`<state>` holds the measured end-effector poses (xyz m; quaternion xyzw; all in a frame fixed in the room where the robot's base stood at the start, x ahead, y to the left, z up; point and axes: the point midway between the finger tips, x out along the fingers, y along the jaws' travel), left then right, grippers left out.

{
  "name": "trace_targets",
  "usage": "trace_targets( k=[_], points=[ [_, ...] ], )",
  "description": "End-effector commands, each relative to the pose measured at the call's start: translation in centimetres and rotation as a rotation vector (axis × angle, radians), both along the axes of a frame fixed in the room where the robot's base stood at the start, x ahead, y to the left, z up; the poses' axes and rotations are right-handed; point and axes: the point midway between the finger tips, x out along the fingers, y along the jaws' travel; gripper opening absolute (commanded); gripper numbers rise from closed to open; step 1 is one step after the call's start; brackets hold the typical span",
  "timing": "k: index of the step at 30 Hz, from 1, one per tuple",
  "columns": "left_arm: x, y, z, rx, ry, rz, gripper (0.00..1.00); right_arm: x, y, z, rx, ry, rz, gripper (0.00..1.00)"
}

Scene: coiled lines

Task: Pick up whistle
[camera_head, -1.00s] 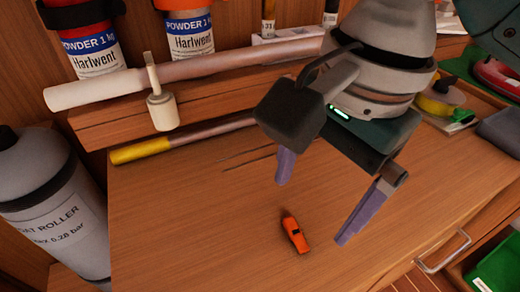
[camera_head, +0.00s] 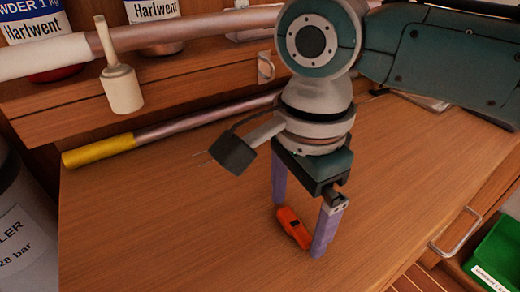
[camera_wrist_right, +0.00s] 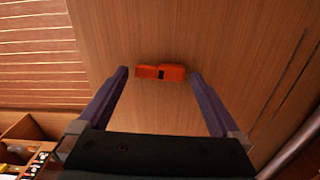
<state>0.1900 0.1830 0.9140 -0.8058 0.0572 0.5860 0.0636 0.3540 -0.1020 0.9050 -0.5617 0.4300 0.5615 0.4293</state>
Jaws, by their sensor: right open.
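The whistle (camera_head: 293,228) is small and orange with a dark slot, and lies on the wooden worktop (camera_head: 160,230). My right gripper (camera_head: 298,228) is open above the worktop and points down, with one purple finger on each side of the whistle in the head view. In the right wrist view the whistle (camera_wrist_right: 160,72) lies crosswise just beyond the fingertips, between the lines of the two open fingers (camera_wrist_right: 158,72). I cannot tell the exact height of the fingertips over the worktop. My left gripper is not in view.
A pole with a yellow end (camera_head: 98,152) lies along the back of the worktop, below a shelf with a white mallet-like tool (camera_head: 121,90) and containers. A metal drawer handle (camera_head: 455,232) and a green bin (camera_head: 500,255) are at the right. The worktop left of the whistle is clear.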

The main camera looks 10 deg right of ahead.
Motion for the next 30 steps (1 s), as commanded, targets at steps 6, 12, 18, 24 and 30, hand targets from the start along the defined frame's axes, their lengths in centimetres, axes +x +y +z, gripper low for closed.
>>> trace_targets(
  k=[6,12,18,24,30],
  points=[
    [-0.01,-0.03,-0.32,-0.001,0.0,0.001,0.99,-0.01,0.03,-1.1,0.001,-0.002,0.001,1.0],
    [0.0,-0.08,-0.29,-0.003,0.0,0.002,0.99,-0.01,0.02,-1.05,0.001,-0.002,0.001,0.91],
    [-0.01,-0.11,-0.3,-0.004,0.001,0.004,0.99,-0.01,0.01,-1.04,0.0,-0.001,0.001,0.69],
    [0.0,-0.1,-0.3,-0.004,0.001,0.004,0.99,0.0,0.0,-1.04,0.0,-0.001,0.001,0.46],
    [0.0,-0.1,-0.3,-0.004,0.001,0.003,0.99,0.0,0.0,-1.03,0.0,-0.001,0.001,0.3]
  ],
)
